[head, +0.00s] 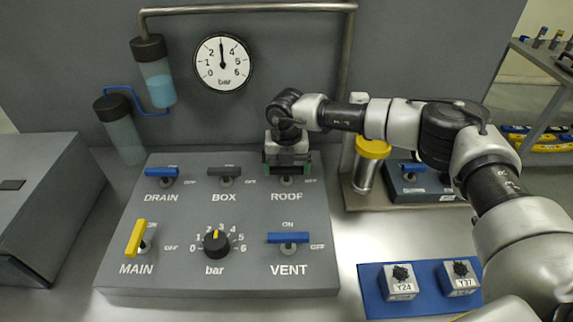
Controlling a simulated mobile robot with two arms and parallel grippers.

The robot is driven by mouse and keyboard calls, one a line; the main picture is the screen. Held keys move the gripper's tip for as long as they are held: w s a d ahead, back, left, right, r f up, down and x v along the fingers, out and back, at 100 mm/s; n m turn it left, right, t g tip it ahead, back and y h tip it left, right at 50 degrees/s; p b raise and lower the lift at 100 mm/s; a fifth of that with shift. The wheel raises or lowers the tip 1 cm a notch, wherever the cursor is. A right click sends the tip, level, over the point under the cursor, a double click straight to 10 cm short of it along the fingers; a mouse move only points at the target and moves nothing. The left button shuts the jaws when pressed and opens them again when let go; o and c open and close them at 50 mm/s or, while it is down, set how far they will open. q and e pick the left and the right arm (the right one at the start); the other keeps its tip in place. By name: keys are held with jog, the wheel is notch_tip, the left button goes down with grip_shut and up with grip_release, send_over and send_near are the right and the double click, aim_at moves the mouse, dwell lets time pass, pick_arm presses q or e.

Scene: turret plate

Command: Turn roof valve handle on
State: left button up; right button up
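The grey turret plate (190,278) carries several labelled valves and a bar knob (216,243). The ROOF valve (286,182) is at its upper right. Only its round base shows, because my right gripper (287,171) hides the handle. My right gripper points down right over this valve, with green pads at its sides. I cannot tell whether its fingers are closed on the handle, or which way the handle points. "OFF" shows to the right of the valve. My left gripper is not in view.
The DRAIN (162,172), BOX (224,172) and VENT (288,238) handles lie crosswise. The yellow MAIN handle (135,238) points up toward ON. The gauge (222,62) needle points straight up. A blue mat (378,304) with labelled blocks lies at lower right.

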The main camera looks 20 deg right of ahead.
aim_at(286, 168)
jog(key=shift+f+n+b, duration=0.15)
jog(key=shift+n+b, duration=1.8)
jog(key=shift+n, duration=0.25)
jog(key=n+b, duration=0.4)
jog(key=n, duration=0.2)
jog(key=n+b, duration=0.1)
jog(key=n, duration=0.2)
jog(key=shift+n+b, duration=0.4)
jog(key=shift+r+n+b, duration=0.25)
jog(key=shift+n+b, duration=0.35)
jog(key=shift+n, duration=1.4)
jog(key=o, duration=0.6)
notch_tip(286, 168, up, 11)
jog(key=shift+f+b, duration=0.1)
jog(key=shift+b, duration=0.5)
